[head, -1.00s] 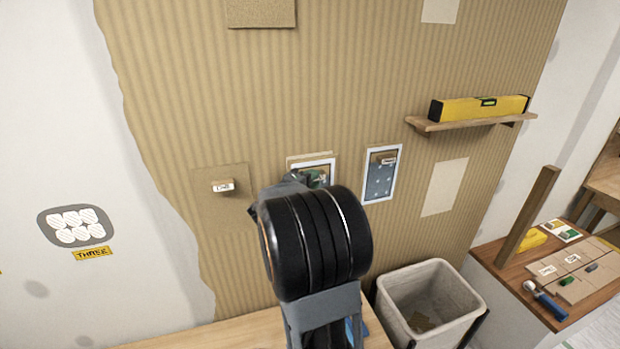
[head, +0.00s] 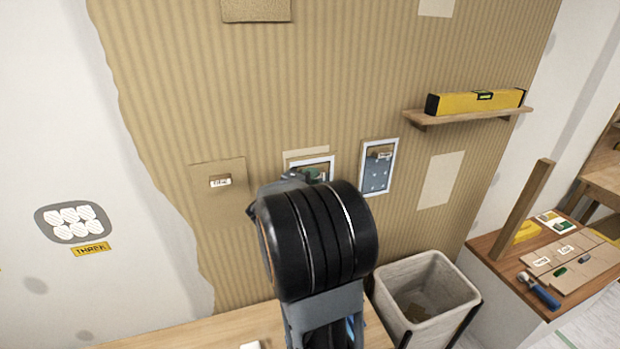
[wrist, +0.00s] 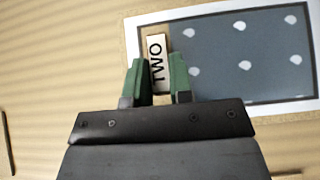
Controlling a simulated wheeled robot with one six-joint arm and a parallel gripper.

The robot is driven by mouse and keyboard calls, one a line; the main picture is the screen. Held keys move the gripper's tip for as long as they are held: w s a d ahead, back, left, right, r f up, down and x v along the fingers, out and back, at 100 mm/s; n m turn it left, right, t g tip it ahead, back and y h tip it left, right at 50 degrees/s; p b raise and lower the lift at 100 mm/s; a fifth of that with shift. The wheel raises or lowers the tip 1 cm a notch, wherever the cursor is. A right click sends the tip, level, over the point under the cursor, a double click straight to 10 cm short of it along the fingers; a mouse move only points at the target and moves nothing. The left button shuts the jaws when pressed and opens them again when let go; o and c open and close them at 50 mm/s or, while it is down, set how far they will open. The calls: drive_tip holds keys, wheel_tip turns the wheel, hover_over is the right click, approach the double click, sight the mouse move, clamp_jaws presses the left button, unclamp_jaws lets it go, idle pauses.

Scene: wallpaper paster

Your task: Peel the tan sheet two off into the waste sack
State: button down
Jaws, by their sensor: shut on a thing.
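My gripper (wrist: 160,82) is shut on the small tab (wrist: 157,62) marked TWO. The tab is on a sheet (wrist: 245,55) that looks blue-grey with white dots and a white border, not tan. In the head view the sheet's white edge (head: 322,160) shows just beyond my gripper, mostly hidden by my wrist. A pale patch (head: 306,152) on the wall shows above that edge. The waste sack (head: 432,270) is a grey open bin at the lower right, with a brown piece (head: 430,303) inside.
A similar dotted sheet (head: 378,180) hangs to the right, and a tan sheet (head: 219,205) with a tab to the left. A shelf (head: 470,115) with a yellow level (head: 480,102) juts out above the sack. A wooden bench (head: 230,330) lies below.

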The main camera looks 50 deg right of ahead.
drive_tip(key=s+a+p, duration=0.3)
drive_tip(key=s, duration=0.3)
drive_tip(key=shift+a, duration=0.2)
idle(0.4)
drive_tip(key=shift+a, duration=0.1)
idle(0.8)
